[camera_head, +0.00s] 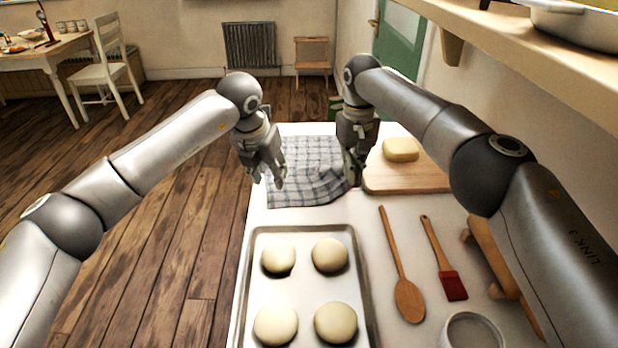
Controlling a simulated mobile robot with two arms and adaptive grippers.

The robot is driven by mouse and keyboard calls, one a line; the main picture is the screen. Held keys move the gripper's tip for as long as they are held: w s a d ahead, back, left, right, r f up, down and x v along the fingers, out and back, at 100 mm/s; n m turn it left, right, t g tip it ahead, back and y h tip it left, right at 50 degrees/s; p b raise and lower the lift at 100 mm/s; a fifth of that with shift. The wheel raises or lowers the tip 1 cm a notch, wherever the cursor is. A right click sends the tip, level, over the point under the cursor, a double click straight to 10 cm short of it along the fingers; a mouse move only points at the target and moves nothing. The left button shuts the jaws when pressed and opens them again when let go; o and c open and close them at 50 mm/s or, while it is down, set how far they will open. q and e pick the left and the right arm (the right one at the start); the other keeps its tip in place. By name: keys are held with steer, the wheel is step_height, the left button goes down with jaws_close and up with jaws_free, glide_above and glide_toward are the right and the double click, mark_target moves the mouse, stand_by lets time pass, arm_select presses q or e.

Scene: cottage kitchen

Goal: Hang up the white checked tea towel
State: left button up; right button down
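The white checked tea towel (308,172) lies spread on the white counter, a little rumpled toward its right side. My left gripper (268,180) is over the towel's left edge, its fingers apart with nothing seen between them. My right gripper (354,176) points down at the towel's right edge, close to the wooden board. I cannot tell whether its fingers are shut or pinch any cloth. No hook or rail for the towel is clearly visible.
A baking tray (367,297) with several dough rounds stands in front of the towel. A shelf (500,62) overhangs the right side.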

arm_select(q)
steer(key=shift+o, duration=1)
steer(key=shift+o, duration=0.4)
steer(key=o, duration=0.6)
steer(key=shift+o, duration=0.2)
